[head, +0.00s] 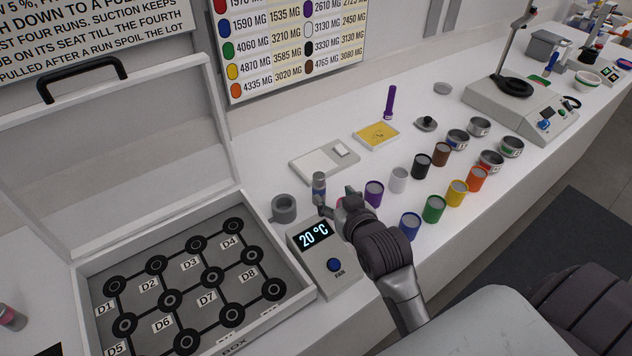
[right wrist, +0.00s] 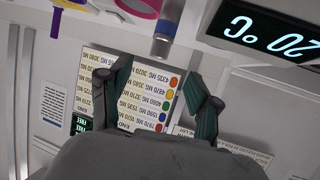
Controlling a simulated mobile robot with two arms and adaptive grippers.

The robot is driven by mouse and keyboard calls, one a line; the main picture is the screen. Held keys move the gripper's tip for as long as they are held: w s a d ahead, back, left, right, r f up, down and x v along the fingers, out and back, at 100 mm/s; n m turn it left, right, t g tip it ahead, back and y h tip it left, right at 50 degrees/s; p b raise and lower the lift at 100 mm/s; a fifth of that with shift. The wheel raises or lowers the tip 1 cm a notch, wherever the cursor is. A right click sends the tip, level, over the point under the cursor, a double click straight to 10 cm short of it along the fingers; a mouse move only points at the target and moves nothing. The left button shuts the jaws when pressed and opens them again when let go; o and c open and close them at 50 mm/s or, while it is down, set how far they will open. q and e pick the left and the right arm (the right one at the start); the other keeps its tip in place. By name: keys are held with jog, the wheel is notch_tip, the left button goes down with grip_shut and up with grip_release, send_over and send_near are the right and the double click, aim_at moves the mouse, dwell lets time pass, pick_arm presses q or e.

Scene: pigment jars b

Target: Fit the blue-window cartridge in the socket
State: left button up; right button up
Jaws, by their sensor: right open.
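A small grey cylinder with a blue band, the blue-window cartridge (head: 319,183), stands upright by the back of the grey temperature unit (head: 324,264). In the right wrist view the cartridge (right wrist: 163,44) lies ahead of the fingertips, roughly between their lines. My right gripper (head: 335,204) is open and empty, close to the cartridge. Its two fingers also show apart in the right wrist view (right wrist: 160,68). The open box (head: 82,274) at left holds several black round sockets, with labels such as D1 to D8. Which one is meant, I cannot tell. My left gripper is out of view.
A grey cup (head: 284,208) stands left of the cartridge. A purple jar (head: 374,193), a white jar (head: 398,180) and several other coloured jars stand to the right. A pale flat tray (head: 318,161) lies behind. The box lid (head: 122,150) stands raised.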

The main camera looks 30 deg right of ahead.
aim_at(321, 183)
jog(key=x, duration=0.4)
jog(key=shift+w+f+p, duration=0.1)
jog(key=shift+w+p, duration=0.2)
jog(key=p+x, duration=0.1)
jog(key=x, duration=0.1)
jog(key=shift+w+d+f, duration=0.1)
jog(key=shift+w, duration=0.3)
jog(key=x, duration=0.3)
jog(key=shift+w+f+p, duration=0.1)
jog(key=shift+f+p, duration=0.1)
jog(key=shift+p, duration=0.2)
jog(key=shift+w+f, duration=0.15)
jog(key=shift+w, duration=0.05)
jog(key=shift+s, duration=0.1)
jog(key=shift+c, duration=0.6)
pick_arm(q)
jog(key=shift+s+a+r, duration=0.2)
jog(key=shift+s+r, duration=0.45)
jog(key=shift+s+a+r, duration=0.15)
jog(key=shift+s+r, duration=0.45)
pick_arm(e)
grip_shut()
